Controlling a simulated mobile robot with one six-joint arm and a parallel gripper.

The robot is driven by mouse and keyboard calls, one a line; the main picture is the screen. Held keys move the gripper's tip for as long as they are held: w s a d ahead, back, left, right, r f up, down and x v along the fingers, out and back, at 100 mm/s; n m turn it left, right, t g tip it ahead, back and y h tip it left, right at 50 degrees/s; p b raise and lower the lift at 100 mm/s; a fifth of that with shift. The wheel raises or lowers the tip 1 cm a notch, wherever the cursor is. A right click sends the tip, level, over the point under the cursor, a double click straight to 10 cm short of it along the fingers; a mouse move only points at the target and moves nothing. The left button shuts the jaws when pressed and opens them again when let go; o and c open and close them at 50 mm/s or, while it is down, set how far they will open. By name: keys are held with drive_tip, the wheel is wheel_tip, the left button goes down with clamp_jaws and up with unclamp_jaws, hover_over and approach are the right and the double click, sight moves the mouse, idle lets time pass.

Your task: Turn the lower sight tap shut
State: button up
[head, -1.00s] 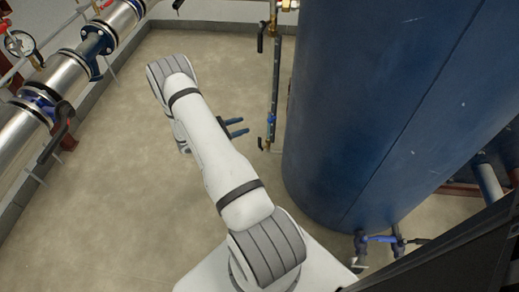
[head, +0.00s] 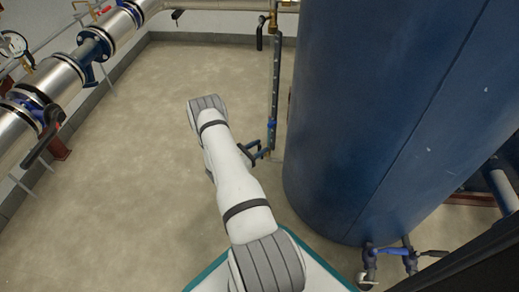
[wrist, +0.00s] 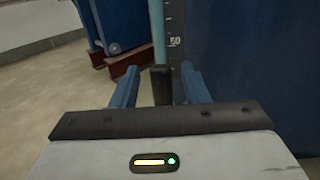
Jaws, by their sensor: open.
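The sight gauge, a slim vertical tube (head: 275,85), stands beside the big blue tank in the head view. The lower sight tap (head: 269,150) is at its bottom end, partly hidden by my gripper (head: 256,153). The wrist view shows the tap's dark lever (wrist: 161,86) upright between my two blue fingers. The fingers are open, with a gap on both sides of the lever; I see no contact.
The blue tank (head: 375,120) stands close to the right of the gauge. The upper tap's black lever (head: 259,33) hangs at the gauge top. Metal pipework (head: 60,80) runs along the left. A blue-handled valve (head: 388,251) sits at the tank's foot. Floor left of my arm is clear.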

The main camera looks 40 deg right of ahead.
drive_tip(key=shift+d, duration=0.2)
drive_tip(key=shift+c, duration=0.3)
clamp_jaws()
drive_tip(key=shift+d+r, duration=0.1)
